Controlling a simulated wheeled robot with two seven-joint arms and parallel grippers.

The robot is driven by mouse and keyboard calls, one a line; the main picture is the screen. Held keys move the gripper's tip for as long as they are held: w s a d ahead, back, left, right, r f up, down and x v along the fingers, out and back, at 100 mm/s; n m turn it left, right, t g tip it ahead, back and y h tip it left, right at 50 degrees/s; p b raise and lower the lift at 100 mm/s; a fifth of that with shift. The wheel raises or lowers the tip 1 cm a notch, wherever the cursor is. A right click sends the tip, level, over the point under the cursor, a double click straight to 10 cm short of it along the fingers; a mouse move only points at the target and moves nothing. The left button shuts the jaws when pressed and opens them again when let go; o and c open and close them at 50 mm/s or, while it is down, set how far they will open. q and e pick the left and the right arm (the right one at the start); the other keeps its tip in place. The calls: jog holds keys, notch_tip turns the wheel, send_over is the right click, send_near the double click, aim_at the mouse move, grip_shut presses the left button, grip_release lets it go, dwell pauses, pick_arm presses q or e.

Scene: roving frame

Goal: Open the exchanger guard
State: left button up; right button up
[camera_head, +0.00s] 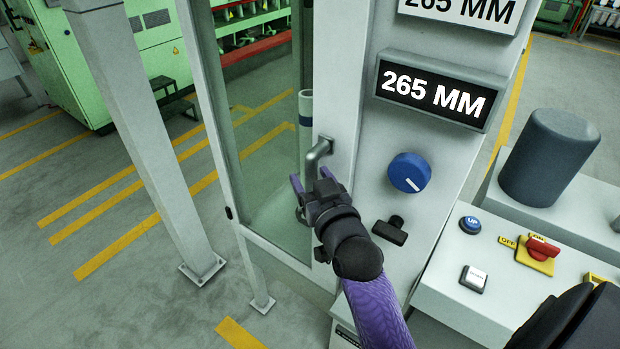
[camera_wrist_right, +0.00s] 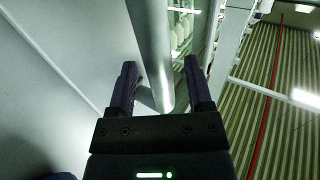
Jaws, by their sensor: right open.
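The exchanger guard (camera_head: 212,110) is a tall clear panel in a light grey frame and looks shut. A bent metal bar handle (camera_head: 319,149) stands out near its right edge. My right gripper (camera_head: 311,180) is at the lower part of this handle and hides some of it. In the right wrist view the bar (camera_wrist_right: 151,50) runs between the two open purple-dark fingers (camera_wrist_right: 160,85), with space beside it, so the jaws are around the bar but not closed on it. My left gripper is out of view.
Right of the guard, a grey panel carries a 265 MM display (camera_head: 436,91), a blue knob (camera_head: 409,172) and a black latch-like part (camera_head: 390,230). A console with buttons and a red switch (camera_head: 543,246) stands at right. A grey post (camera_head: 150,130) stands left; floor is open around it.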

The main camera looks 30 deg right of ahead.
jog(key=shift+w, duration=0.15)
grip_shut()
dwell(0.9)
dwell(0.4)
